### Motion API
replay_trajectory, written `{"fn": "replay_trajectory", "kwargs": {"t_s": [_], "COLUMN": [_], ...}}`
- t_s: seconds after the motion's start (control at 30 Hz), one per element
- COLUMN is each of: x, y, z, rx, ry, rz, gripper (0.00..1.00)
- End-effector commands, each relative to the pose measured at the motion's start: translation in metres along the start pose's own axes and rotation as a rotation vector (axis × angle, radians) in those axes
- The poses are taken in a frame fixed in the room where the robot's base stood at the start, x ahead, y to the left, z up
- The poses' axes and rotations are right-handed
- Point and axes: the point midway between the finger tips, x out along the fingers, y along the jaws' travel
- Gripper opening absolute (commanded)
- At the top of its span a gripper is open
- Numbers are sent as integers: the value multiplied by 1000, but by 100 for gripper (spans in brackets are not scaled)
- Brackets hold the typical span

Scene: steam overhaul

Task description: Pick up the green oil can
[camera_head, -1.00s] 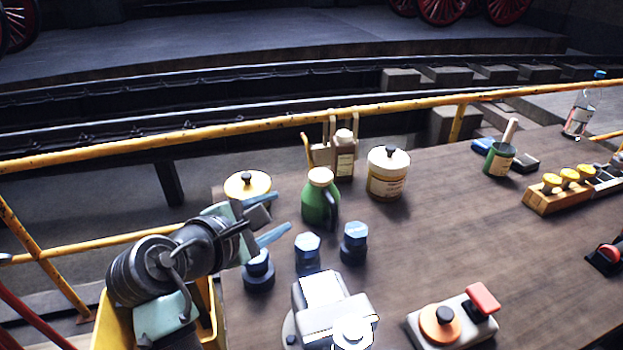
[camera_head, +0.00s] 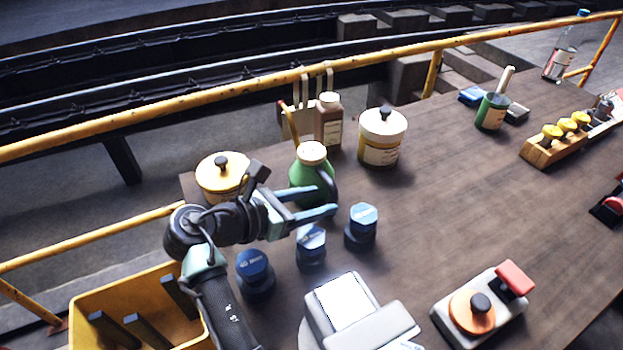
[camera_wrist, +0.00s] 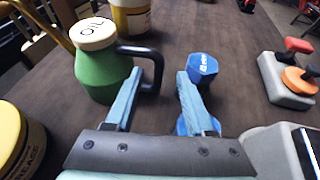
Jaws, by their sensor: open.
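The green oil can (camera_head: 307,183) has a cream cap and a dark side handle and stands upright on the bench. My gripper (camera_head: 329,203) is open, with its two pale blue fingers pointing right, just in front of the can in the head view. In the wrist view the can (camera_wrist: 100,75) is ahead and left, its cap marked "OIL". Its dark handle (camera_wrist: 150,68) is just beyond the left fingertip. The gripper (camera_wrist: 160,85) holds nothing. Whether a finger touches the handle I cannot tell.
Blue-topped bolts (camera_head: 362,226) stand close in front of the can, one beyond the right finger in the wrist view (camera_wrist: 201,68). A yellow-lidded pot (camera_head: 222,178), a brown bottle (camera_head: 329,122) and a white tub (camera_head: 381,138) surround it.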

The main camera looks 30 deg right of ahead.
Motion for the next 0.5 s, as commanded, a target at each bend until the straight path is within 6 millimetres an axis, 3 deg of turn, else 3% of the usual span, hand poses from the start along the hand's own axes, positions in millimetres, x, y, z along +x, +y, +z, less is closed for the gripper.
{"fn": "replay_trajectory", "kwargs": {"t_s": [0.5], "x": [55], "y": [0], "z": [-4], "rx": [2], "ry": [1], "rz": [1], "gripper": [54]}}
